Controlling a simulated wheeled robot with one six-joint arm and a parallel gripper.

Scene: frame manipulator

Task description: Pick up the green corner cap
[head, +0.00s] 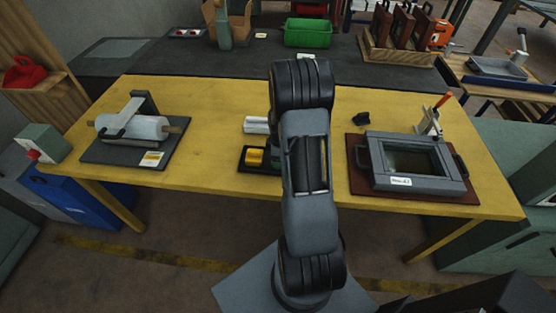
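I cannot make out a green corner cap for certain. My arm covers the middle of the yellow table (215,105) and could hide things there. A black tray (243,167) with a yellow block (254,157) sits just left of my arm, partly hidden by it. A pale rolled or stacked piece (256,125) lies behind that tray. A grey frame (380,178) with a white label lies on a brown board on the right of the table. My gripper does not show; my own arm links are in front of that area.
A film roll on a stand (130,127) is on the left of the table. A green bin (308,35) stands on the dark rear bench. The table's left middle is clear.

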